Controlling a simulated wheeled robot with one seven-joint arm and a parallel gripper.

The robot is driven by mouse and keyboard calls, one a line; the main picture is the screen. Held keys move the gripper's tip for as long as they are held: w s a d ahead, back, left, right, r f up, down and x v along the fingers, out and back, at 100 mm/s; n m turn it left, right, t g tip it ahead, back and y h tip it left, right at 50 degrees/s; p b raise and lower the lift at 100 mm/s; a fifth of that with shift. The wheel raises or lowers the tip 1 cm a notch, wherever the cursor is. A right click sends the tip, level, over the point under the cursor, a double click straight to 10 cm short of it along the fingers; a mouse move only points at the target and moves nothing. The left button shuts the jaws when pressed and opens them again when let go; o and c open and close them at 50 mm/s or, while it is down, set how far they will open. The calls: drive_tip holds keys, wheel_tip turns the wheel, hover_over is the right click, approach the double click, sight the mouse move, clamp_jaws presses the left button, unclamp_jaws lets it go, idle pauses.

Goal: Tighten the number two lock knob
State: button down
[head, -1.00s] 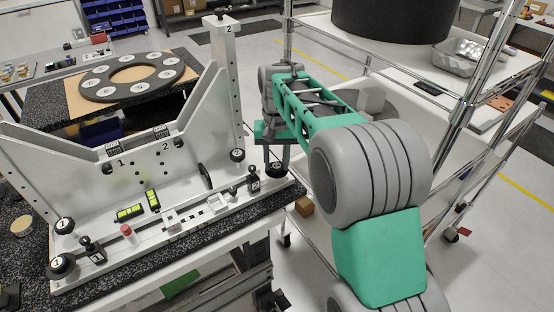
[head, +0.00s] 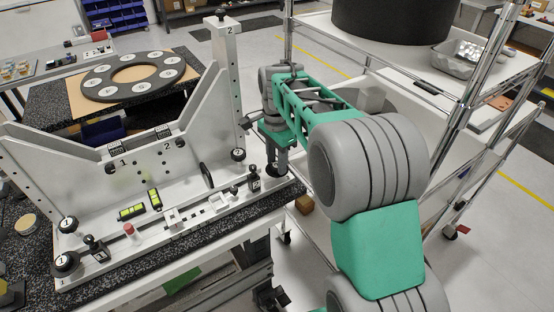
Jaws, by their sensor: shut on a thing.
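The silver mirror fixture (head: 110,192) stands on the bench. A black knob (head: 272,170) sits at the right end of its base rail, the end with the post marked 2. My gripper (head: 277,163) points down from above, shut on this knob; the fingers and wrist hide part of it, and I cannot read a number on its top. Another black knob (head: 238,155) is on the upright just left of my gripper, apart from it. At the left end are two knobs marked 1, one on the upright (head: 69,225) and one on the base (head: 65,263).
Two small black toggle levers stand on the base, one (head: 254,180) close left of my gripper. Two yellow-green levels (head: 132,211) lie mid-fixture. A ring plate (head: 133,76) lies on the table behind. A wire-frame cart (head: 478,70) stands close on the right.

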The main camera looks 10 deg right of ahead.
drive_tip(key=m, duration=0.5)
drive_tip(key=shift+m, duration=0.4)
idle(0.3)
drive_tip(key=c, duration=0.9)
unclamp_jaws()
drive_tip(key=shift+c, duration=0.2)
wheel_tip(320, 180, up, 8)
drive_tip(key=shift+f, duration=0.1)
